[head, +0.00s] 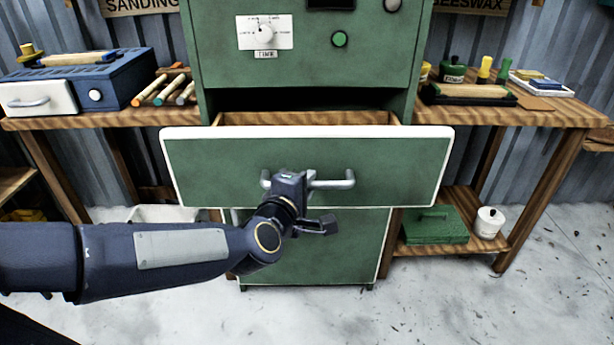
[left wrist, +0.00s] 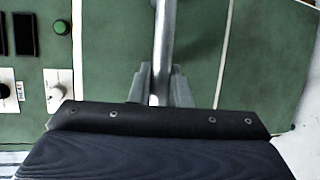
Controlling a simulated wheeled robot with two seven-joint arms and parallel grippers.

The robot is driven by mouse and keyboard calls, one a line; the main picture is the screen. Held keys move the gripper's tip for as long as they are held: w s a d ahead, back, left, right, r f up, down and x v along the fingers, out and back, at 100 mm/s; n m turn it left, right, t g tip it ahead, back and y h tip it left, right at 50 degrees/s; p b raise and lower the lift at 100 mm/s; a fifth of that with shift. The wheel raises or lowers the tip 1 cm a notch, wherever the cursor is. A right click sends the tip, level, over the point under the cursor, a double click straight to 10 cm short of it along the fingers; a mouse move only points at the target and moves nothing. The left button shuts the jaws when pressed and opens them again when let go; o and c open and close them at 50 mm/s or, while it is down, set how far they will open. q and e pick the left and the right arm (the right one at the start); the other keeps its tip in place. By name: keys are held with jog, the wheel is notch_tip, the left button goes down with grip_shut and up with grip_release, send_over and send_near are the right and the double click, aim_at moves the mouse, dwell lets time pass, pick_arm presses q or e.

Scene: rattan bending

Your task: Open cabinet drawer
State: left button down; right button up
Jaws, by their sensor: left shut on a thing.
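The green cabinet (head: 300,75) stands in the middle of the head view. Its upper drawer (head: 220,172), green with a white edge, is pulled out, and a strip of its wooden inside shows. The grey bar handle (head: 335,181) is on the drawer front. My left gripper (head: 285,182) is at the left part of the handle. In the left wrist view the handle (left wrist: 164,40) runs between my left gripper's fingers (left wrist: 160,88), which are shut on it. The fingertips are partly hidden in the head view. My right gripper is not in view.
A lower green panel (head: 325,260) is below the drawer. Wooden benches flank the cabinet, with a blue box (head: 125,78) on the left one. A green case (head: 435,225) and white pot (head: 488,222) sit on the right lower shelf. The floor in front is clear.

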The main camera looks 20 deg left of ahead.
pick_arm(q)
jog(key=shift+s+d, duration=0.25)
jog(key=shift+s, duration=0.65)
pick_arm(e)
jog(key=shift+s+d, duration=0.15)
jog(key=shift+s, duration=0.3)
pick_arm(q)
jog(key=c, duration=1.4)
grip_release()
jog(key=shift+o, duration=0.2)
jog(key=d+p+v, duration=0.1)
jog(key=p+v, duration=0.1)
jog(key=v, duration=0.5)
jog(key=shift+s+a, duration=0.4)
jog(key=shift+a, duration=0.1)
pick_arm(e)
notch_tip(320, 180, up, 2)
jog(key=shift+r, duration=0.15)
